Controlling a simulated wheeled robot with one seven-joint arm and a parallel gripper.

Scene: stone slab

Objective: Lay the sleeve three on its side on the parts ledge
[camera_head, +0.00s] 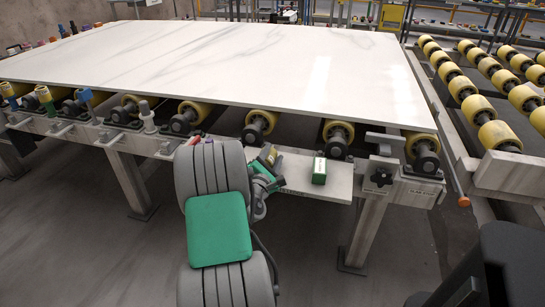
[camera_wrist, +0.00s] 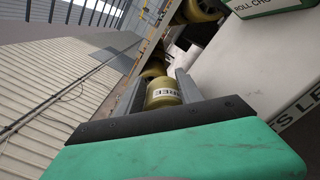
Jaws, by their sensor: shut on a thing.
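My gripper (camera_wrist: 160,86) is shut on a yellowish sleeve (camera_wrist: 163,97) in the wrist view. In the head view my gripper (camera_head: 265,165) is at the left part of the ledge (camera_head: 337,186), with a small yellowish part of the sleeve (camera_head: 269,154) showing. My arm hides some of the ledge there. I cannot tell whether the sleeve touches the ledge.
A green and white box (camera_head: 319,171) labelled roll chock stands on the ledge, right of my gripper. The ledge right of the box is clear. A big white stone slab (camera_head: 220,65) lies on yellow rollers (camera_head: 260,125) behind. Coloured tools (camera_head: 45,98) stand at left.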

